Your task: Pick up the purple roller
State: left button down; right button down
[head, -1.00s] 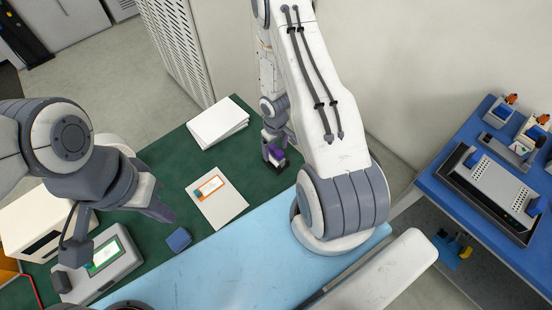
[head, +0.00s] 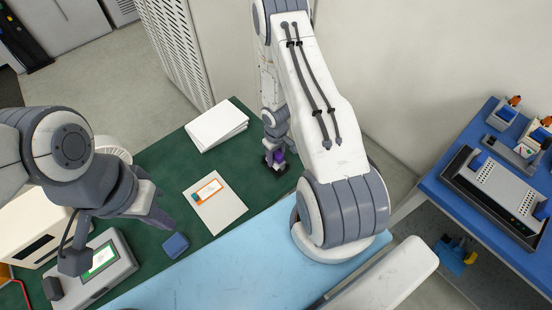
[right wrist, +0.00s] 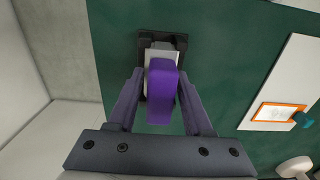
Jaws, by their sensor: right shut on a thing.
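The purple roller (right wrist: 162,92) shows large in the right wrist view, between the two fingers of my right gripper (right wrist: 161,108), which is shut on it. Its far end meets a white and grey part over a black base (right wrist: 150,42) on the green surface. In the head view the purple roller (head: 279,157) is small and partly hidden by my right gripper (head: 274,150), at the table's far right corner. I cannot tell whether it is clear of the base. My left gripper (head: 155,212) hangs over the left side of the table; its jaw opening is unclear.
White sheets (head: 217,125) and a card with an orange-framed label (head: 215,203) lie on the green mat (head: 165,160). A small blue block (head: 175,245) and a grey device with a green screen (head: 95,268) are nearer. A blue bench (head: 425,180) holds equipment at right.

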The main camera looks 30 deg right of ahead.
jog(key=shift+r, duration=0.1)
notch_tip(320, 180, up, 10)
jog(key=p, duration=1)
